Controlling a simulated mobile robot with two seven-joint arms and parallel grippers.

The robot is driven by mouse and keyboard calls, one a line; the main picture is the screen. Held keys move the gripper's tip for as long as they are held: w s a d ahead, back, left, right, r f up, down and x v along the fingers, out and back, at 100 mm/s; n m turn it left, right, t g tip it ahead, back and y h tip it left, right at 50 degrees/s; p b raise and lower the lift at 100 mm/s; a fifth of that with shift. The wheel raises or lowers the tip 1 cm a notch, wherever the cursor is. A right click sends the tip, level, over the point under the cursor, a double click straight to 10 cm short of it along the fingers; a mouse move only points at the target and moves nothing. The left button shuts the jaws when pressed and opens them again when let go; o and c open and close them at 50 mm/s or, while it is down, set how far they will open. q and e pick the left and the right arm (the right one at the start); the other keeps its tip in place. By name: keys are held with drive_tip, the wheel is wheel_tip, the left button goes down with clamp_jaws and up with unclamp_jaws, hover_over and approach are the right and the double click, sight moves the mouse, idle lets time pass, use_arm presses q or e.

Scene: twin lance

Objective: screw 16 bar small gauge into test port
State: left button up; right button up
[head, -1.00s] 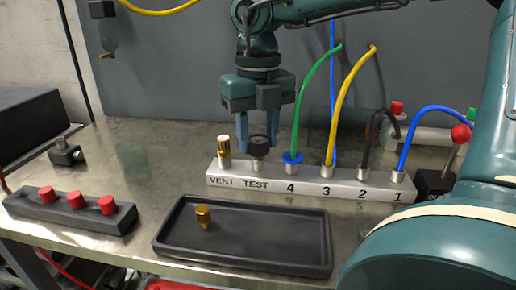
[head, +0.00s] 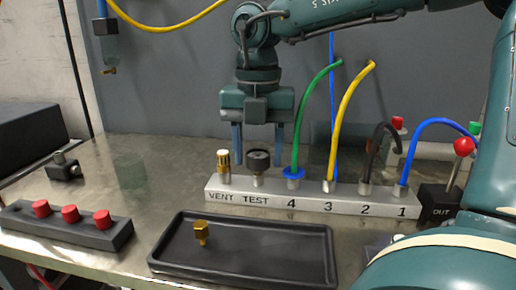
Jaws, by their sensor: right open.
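The small gauge (head: 258,160), with a dark round case, stands upright on the TEST port (head: 257,183) of the grey manifold block. Its dial is too small to read. My right gripper (head: 258,148) hangs just above and around it, pointing down. Its two blue fingers are spread apart, one on each side of the gauge, and do not touch it. My left gripper is not in view.
The manifold (head: 310,200) has a brass-and-white fitting (head: 223,165) on VENT and green, yellow, black and blue hoses on ports 4 to 1. A black tray (head: 270,255) in front holds a brass plug (head: 201,232). A red-capped rack (head: 65,225) lies left.

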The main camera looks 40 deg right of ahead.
drive_tip(key=n+p, duration=0.1)
drive_tip(key=n, duration=0.2)
drive_tip(key=shift+r, duration=0.15)
drive_tip(key=n+p, duration=0.1)
drive_tip(key=n, duration=0.2)
drive_tip(key=shift+n+p, duration=0.3)
drive_tip(key=shift+n, duration=0.1)
drive_tip(key=n+p, duration=0.1)
drive_tip(key=n, duration=0.4)
drive_tip(key=shift+p, duration=0.35)
drive_tip(key=n+p, duration=0.1)
drive_tip(key=n, duration=0.3)
drive_tip(key=n+p, duration=0.1)
drive_tip(key=n, duration=0.2)
drive_tip(key=n+p, duration=0.1)
drive_tip(key=n, duration=0.2)
drive_tip(key=shift+n, duration=0.4)
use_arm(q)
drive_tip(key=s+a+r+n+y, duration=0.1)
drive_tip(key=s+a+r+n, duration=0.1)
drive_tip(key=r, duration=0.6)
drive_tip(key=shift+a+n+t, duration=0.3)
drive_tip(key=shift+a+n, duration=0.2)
use_arm(e)
drive_tip(key=n, duration=0.2)
drive_tip(key=shift+f+n, duration=0.2)
drive_tip(key=shift+n, duration=0.1)
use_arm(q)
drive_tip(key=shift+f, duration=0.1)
